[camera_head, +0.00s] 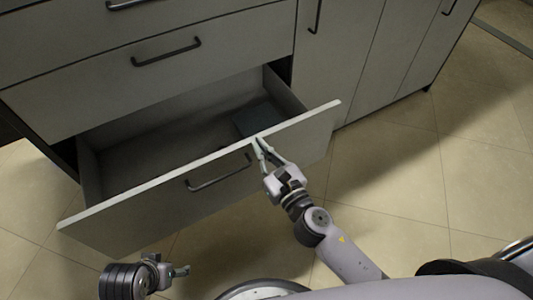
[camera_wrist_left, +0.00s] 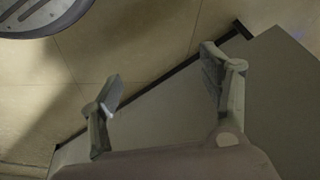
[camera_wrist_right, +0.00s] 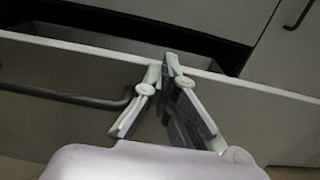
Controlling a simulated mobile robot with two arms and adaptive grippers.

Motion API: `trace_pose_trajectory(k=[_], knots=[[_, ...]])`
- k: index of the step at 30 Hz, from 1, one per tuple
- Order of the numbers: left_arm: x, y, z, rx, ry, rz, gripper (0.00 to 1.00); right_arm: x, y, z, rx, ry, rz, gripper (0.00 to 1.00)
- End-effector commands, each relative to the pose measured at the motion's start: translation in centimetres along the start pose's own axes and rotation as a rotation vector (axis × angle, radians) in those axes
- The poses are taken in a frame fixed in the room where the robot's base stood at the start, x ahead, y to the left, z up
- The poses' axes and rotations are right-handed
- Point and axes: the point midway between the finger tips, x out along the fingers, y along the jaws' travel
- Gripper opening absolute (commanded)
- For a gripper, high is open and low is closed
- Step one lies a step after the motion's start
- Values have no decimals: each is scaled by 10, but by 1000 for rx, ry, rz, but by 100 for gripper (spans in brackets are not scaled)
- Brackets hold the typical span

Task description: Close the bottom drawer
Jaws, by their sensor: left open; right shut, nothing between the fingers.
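The bottom drawer (camera_head: 225,178) is pulled out of the grey cabinet, and its inside shows. It has a dark bar handle (camera_head: 220,172) on its front. My right gripper (camera_head: 260,143) is shut and empty, with its fingertips at the top edge of the drawer front, right of the handle. In the right wrist view the fingertips (camera_wrist_right: 169,62) meet at that edge; I cannot tell whether they touch it. My left gripper (camera_head: 182,271) is low in front of the drawer's left part. In the left wrist view it is open (camera_wrist_left: 165,75), with nothing between its fingers.
A closed drawer (camera_head: 110,82) with a dark handle (camera_head: 166,52) is just above the open one. Cabinet doors (camera_head: 338,45) stand to the right. A dark box-like object (camera_head: 255,119) lies in the open drawer's right part. Tiled floor (camera_head: 400,175) is clear to the right.

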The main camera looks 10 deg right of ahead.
Motion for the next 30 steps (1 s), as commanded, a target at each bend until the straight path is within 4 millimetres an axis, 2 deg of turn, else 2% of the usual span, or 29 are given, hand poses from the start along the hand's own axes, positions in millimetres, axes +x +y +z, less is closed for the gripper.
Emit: trace_pose_trajectory(k=[1,6,11,14,21,30], knots=[[8,0,2,1,-11,1,71,14,-1,6,-2,-6,-2,0],[39,2,8,3,-25,4,71,58,-1,6,-2,-6,-2,0],[49,3,10,4,-25,5,71,102,0,4,-2,-6,-1,0],[47,2,9,4,-22,4,71,127,0,2,-2,-5,-1,0],[21,1,3,2,-7,1,71,174,0,1,-1,-4,-1,0],[-5,0,0,0,3,-1,71,203,0,1,-2,-3,-1,0]])
